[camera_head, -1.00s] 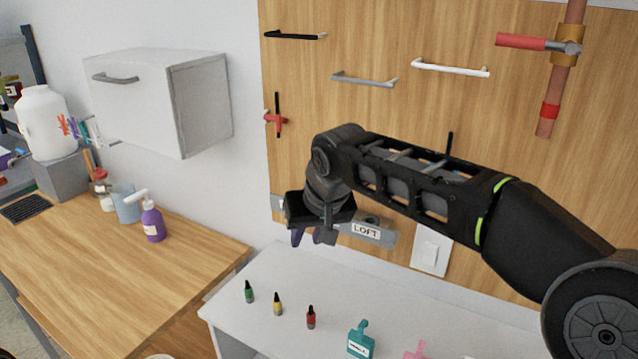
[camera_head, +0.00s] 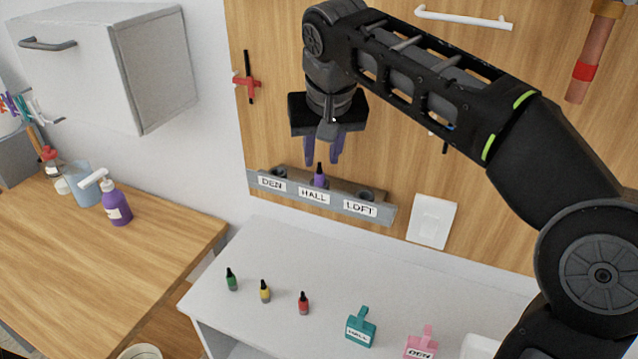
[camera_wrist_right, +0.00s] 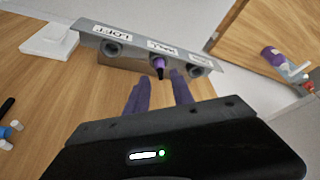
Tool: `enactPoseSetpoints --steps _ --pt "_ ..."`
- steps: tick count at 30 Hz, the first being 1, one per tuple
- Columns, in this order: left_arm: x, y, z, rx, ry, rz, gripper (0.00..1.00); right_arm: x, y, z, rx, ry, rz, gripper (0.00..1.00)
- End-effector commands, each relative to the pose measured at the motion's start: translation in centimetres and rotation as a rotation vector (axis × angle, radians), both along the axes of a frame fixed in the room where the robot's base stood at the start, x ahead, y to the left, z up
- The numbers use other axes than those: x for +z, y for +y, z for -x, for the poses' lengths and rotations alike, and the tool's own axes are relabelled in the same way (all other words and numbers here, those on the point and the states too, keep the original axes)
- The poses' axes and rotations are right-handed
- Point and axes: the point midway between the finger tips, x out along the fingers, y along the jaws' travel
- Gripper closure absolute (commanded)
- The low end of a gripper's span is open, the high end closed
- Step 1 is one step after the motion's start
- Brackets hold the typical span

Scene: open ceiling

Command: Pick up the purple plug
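The purple plug (camera_head: 319,181), with a dark pointed tip, stands in the middle hole of a grey wall rail (camera_head: 385,213), above the HALL label (camera_head: 313,196). The holes by the DEN label (camera_head: 272,183) and LOFT label (camera_head: 360,208) look empty. My right gripper (camera_head: 322,161) is open, its two purple fingers pointing down just above the plug. In the right wrist view, the plug (camera_wrist_right: 158,64) lies just beyond the gap between the parted fingers (camera_wrist_right: 158,80), with nothing held. My left gripper is not in view.
Teal (camera_head: 361,328) and pink (camera_head: 421,345) labelled objects stand farther right. A white switch plate (camera_head: 432,220) is right of the rail.

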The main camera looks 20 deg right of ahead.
Motion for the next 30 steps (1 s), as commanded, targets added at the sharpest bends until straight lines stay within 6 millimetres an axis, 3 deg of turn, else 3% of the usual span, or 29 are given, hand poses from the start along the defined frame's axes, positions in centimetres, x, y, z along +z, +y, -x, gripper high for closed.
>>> enactPoseSetpoints --steps 11,21,30 --pt "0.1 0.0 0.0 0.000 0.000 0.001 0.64 -0.5 -0.1 -0.2 0.000 0.002 0.000 0.71" --pt "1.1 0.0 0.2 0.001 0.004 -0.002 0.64 -4.5 -0.5 -1.8 0.000 0.002 0.000 0.71" --pt "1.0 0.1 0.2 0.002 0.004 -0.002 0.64 -5.0 -0.6 -2.0 0.000 -0.001 0.000 0.71"
